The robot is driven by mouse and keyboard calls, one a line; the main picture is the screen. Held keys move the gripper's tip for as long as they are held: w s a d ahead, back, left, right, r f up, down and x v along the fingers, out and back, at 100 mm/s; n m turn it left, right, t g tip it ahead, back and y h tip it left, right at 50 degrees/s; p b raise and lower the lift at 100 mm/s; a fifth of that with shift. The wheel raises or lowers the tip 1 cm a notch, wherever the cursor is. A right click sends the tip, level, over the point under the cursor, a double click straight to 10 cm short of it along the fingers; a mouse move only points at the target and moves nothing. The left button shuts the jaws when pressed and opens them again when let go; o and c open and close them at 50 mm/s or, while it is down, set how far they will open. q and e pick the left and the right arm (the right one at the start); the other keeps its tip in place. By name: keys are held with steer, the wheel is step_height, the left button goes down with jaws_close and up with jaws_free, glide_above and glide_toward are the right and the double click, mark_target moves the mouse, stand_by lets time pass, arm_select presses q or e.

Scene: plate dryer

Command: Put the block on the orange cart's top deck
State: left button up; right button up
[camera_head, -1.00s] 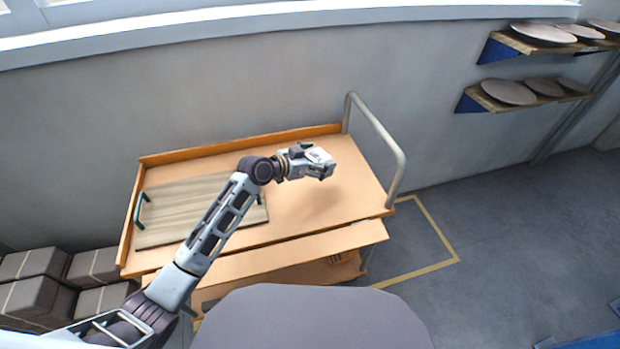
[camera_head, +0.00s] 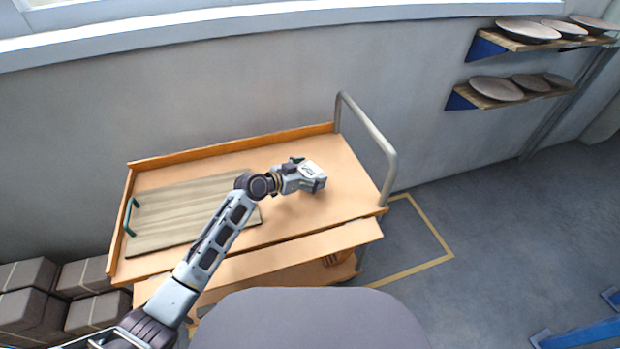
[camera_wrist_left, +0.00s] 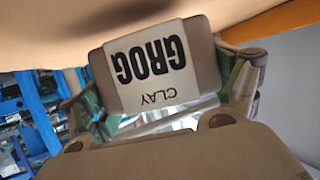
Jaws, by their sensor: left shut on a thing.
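My left gripper (camera_head: 312,182) is over the right half of the orange cart's top deck (camera_head: 348,180), to the right of a striped board. In the left wrist view its fingers (camera_wrist_left: 165,85) are shut on a brown block (camera_wrist_left: 207,50) with a pale label reading "GROG CLAY". The label reads upside down there. The deck's orange surface also fills the top of the left wrist view (camera_wrist_left: 45,25). I cannot tell whether the block touches the deck. My right gripper is not in view.
A grey rail (camera_head: 372,135) rises at the cart's right end. Brown packages (camera_head: 85,312) are stacked at lower left. Wall shelves (camera_head: 520,95) with plates hang at right. Deck right of the gripper is clear.

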arm_select(q)
steer(key=shift+f, duration=1.05)
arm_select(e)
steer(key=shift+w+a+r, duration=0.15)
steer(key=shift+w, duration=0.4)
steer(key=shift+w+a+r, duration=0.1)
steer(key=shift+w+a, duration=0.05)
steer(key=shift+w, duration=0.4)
arm_select(q)
steer(key=shift+f, duration=0.1)
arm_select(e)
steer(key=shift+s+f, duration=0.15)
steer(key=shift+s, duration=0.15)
arm_select(q)
steer(key=o, duration=1.3)
steer(key=shift+f, duration=0.1)
steer(key=shift+s, duration=0.1)
